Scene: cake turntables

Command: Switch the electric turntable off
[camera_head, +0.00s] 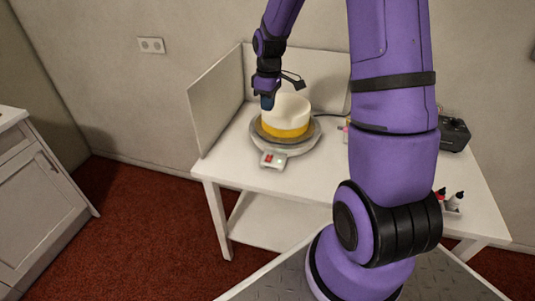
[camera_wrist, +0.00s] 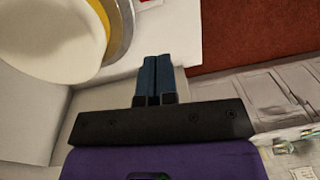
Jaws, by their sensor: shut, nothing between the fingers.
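The electric turntable (camera_head: 297,149) stands on the white table and carries a round cake (camera_head: 288,110), white above with a yellow band below. Its pale control box (camera_head: 278,162) sticks out at the front, with a red switch (camera_head: 268,158) on top. The switch's on or off position is too small to tell. My gripper (camera_head: 267,103) points down at the cake's left side in the head view. In the wrist view its blue fingers (camera_wrist: 157,60) are together and empty, apart from the turntable rim (camera_wrist: 121,35). The control box (camera_wrist: 148,4) is cut off at the top there.
The white table (camera_head: 228,167) has pale upright panels (camera_head: 217,98) at its left and back. A dark device (camera_head: 453,134) and a holder with small bottles (camera_head: 453,203) are at the right. My arm hides part of the table. The table's front left corner is clear.

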